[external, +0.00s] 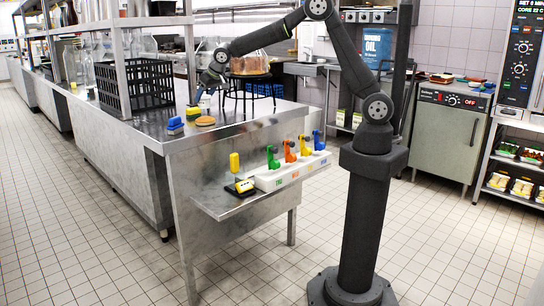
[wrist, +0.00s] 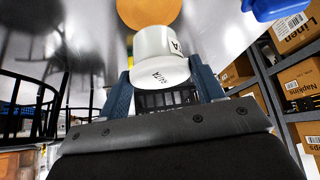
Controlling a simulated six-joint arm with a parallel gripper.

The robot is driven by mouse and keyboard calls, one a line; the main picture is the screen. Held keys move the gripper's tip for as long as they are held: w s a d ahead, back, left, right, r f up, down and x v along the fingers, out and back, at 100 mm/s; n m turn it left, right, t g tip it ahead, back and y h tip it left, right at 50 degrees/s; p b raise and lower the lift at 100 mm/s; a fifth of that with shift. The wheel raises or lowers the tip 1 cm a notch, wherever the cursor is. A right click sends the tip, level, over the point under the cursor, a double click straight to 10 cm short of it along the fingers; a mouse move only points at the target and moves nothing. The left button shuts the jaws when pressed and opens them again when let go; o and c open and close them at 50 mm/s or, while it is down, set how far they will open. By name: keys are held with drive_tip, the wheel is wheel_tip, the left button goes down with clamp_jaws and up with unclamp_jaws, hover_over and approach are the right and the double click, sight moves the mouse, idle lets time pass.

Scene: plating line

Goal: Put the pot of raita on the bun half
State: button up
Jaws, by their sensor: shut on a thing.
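The pot of raita (wrist: 163,56) is white, with dark lettering on its side. In the wrist view it sits between the two blue fingers of my gripper (wrist: 160,72), which is shut on it. The bun half (wrist: 149,12) is a flat orange-tan disc just past the pot in that view. In the external view the bun half (external: 205,121) lies on the steel counter near its front edge. My gripper (external: 208,84) is above and behind it there, and the pot is small and hard to make out. I cannot tell whether the pot touches the counter.
A black wire stand (external: 250,90) with a brown domed item (external: 250,64) is close on the right. A black crate (external: 135,88) stands behind.

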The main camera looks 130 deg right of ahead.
sight(206, 103)
drive_tip(key=shift+f, duration=1.9)
drive_tip(key=shift+f, duration=0.2)
drive_tip(key=o, duration=1)
drive_tip(key=shift+r, duration=0.3)
drive_tip(key=v, duration=1.2)
drive_tip(key=shift+f, duration=0.1)
